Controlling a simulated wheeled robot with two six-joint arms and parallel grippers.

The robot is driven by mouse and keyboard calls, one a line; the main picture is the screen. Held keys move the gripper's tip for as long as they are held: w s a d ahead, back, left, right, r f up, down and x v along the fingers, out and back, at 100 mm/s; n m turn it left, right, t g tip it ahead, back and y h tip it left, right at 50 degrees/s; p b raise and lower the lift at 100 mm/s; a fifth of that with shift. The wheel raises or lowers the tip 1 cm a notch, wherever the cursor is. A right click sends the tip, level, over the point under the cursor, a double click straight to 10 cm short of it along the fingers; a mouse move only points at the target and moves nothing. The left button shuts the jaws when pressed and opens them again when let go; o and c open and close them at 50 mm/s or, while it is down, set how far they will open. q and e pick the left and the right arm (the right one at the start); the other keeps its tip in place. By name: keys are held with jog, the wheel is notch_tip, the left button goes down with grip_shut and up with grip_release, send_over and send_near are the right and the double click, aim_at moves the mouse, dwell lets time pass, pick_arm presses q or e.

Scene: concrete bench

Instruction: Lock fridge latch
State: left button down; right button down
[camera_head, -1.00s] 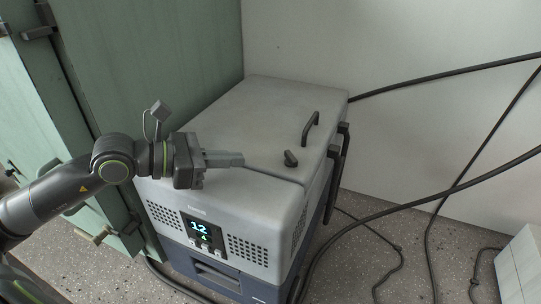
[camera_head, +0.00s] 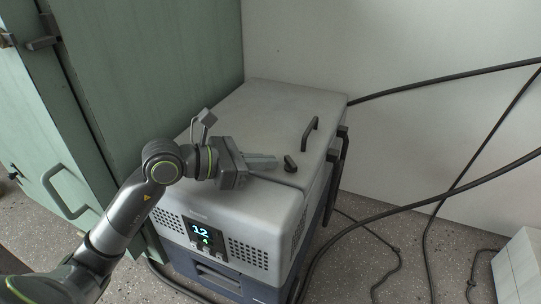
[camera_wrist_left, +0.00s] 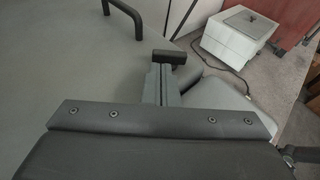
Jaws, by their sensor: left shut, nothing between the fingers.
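The grey fridge (camera_head: 245,215) stands on a dark blue base, its lid (camera_head: 275,105) down. A small black latch (camera_head: 290,163) sits on its top by the lid's front seam; it also shows in the left wrist view (camera_wrist_left: 169,57). My left gripper (camera_head: 272,161) is shut and empty, low over the fridge top, its fingertips just left of the latch. In the left wrist view the closed fingers (camera_wrist_left: 162,82) point at the latch; whether they touch it I cannot tell. My right gripper is not in view.
A black lid handle (camera_head: 310,132) stands behind the latch. A green cabinet (camera_head: 130,90) is close on the left. Black cables (camera_head: 440,192) hang at the right, and a white box (camera_head: 518,265) lies on the floor. A pale wall (camera_head: 400,45) is behind.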

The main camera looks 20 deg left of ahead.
pick_arm(q)
jog(key=shift+w+d, duration=0.55)
